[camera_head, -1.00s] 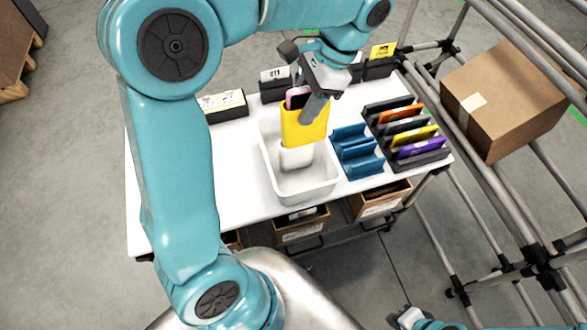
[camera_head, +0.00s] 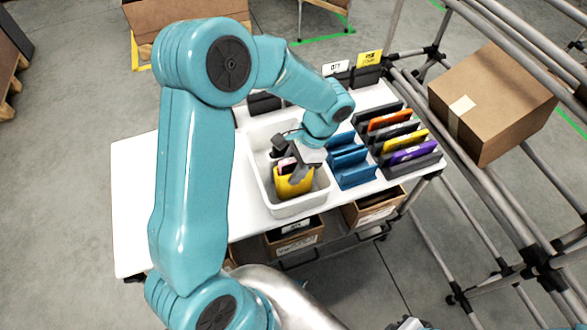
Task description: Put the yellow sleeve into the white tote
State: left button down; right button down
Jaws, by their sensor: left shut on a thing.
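The yellow sleeve (camera_head: 293,187) is upright inside the white tote (camera_head: 264,193), low between its walls, with a pink edge showing at its top. My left gripper (camera_head: 298,172) reaches down into the tote and is shut on the sleeve's upper part. The gripper and forearm cover part of the tote's far side. I cannot tell whether the sleeve touches the tote's floor. Only a small piece of my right gripper (camera_head: 408,323) shows at the bottom edge, and its jaws are out of sight.
Blue slotted holders (camera_head: 349,163) stand right of the tote. A dark rack (camera_head: 402,143) beyond them holds orange, yellow and purple items. Dark label holders line the table's (camera_head: 133,214) back. A carton (camera_head: 492,100) lies on the pipe rack at right. The table's left part is clear.

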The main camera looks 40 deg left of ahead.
pick_arm(q)
jog(key=shift+f, duration=0.6)
jog(key=c, duration=0.9)
grip_release()
jog(key=shift+f, duration=0.15)
jog(key=v, duration=1.2)
jog(key=shift+r+p, duration=0.25)
jog(key=shift+p, duration=0.05)
jog(key=shift+f, duration=0.1)
